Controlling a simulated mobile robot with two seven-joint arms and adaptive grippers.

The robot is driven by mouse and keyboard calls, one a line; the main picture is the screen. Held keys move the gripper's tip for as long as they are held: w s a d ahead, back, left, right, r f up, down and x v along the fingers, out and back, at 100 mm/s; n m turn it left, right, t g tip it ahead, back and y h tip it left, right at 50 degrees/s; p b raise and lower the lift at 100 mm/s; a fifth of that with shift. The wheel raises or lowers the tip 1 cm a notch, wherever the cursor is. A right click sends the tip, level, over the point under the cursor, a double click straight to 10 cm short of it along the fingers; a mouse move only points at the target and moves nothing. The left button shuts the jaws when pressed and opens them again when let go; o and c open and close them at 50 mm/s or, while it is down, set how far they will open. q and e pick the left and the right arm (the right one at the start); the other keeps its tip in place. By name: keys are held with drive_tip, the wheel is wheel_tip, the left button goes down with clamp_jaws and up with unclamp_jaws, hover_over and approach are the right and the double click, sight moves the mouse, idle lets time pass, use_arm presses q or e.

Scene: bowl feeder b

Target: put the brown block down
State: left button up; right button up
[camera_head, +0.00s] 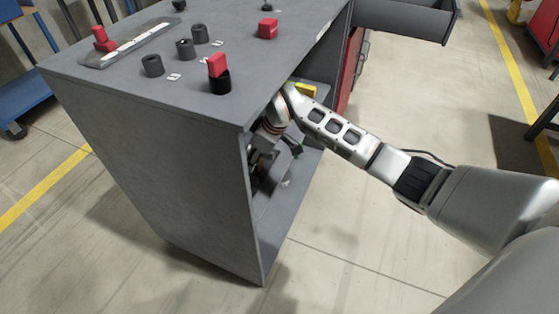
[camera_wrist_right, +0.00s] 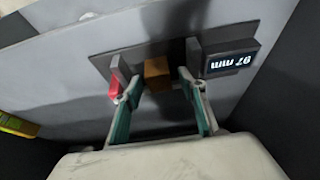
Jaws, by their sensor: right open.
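The brown block (camera_wrist_right: 157,74) shows in the right wrist view, resting on a dark measuring device (camera_wrist_right: 105,63) with two upright jaws. The block lies between those jaws, apart from the left one. My right gripper (camera_wrist_right: 160,84) is open, its teal-padded fingers on either side of the block, with gaps visible. The device's display (camera_wrist_right: 233,60) reads 97 mm, upside down. In the head view my right gripper (camera_head: 264,160) reaches into the open side of the grey cabinet (camera_head: 150,165); the block is hidden there. My left gripper is not in view.
A red piece (camera_wrist_right: 115,89) is by the device's left jaw. A yellow object (camera_wrist_right: 18,125) lies further left. The cabinet top holds several black cylinders, one carrying a red block (camera_head: 217,66). The cabinet's side panel and top edge closely surround my right wrist.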

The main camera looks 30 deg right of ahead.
drive_tip(key=v, duration=0.2)
drive_tip(key=w+p+v, duration=0.1)
drive_tip(key=v, duration=0.2)
drive_tip(key=shift+r+p, duration=0.3)
drive_tip(key=shift+r, duration=0.1)
drive_tip(key=shift+s+d+f, duration=0.15)
drive_tip(key=shift+s+d, duration=0.25)
drive_tip(key=shift+s, duration=0.4)
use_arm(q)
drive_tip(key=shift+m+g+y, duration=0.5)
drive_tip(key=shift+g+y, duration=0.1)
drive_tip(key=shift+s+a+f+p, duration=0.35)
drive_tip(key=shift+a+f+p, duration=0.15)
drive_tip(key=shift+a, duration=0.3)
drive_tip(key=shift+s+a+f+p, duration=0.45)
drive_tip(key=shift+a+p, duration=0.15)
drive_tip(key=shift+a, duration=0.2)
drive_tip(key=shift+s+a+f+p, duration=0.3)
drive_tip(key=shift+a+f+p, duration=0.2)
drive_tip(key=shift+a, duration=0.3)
use_arm(e)
drive_tip(key=s+d+f, duration=0.1)
drive_tip(key=s+d, duration=0.5)
drive_tip(key=s, duration=0.2)
drive_tip(key=shift+s, duration=0.25)
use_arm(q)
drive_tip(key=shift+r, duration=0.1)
use_arm(e)
drive_tip(key=shift+d, duration=0.1)
